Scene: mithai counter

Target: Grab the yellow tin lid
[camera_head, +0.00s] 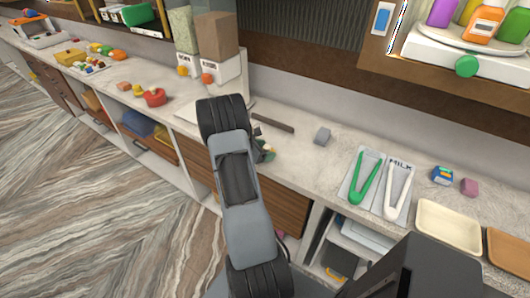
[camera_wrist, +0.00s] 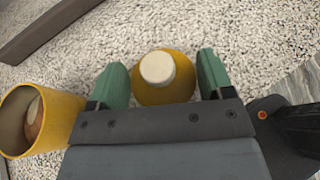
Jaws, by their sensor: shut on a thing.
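The yellow tin lid (camera_wrist: 176,95) with its cream knob sits between the two green fingers of my gripper (camera_wrist: 163,77) in the wrist view. The fingers are shut on its sides. I cannot tell whether the lid touches the counter or hangs just above it. An open yellow tin (camera_wrist: 62,118) with something brown inside lies at the left of the wrist view, apart from the lid. In the head view my arm hides the tin and lid; only a bit of my gripper (camera_head: 265,151) shows at the counter's front part.
Green tongs (camera_head: 362,182) and white tongs (camera_head: 397,190) lie farther right, near a cream tray (camera_head: 448,228). Dispensers (camera_head: 218,72) stand at the back left.

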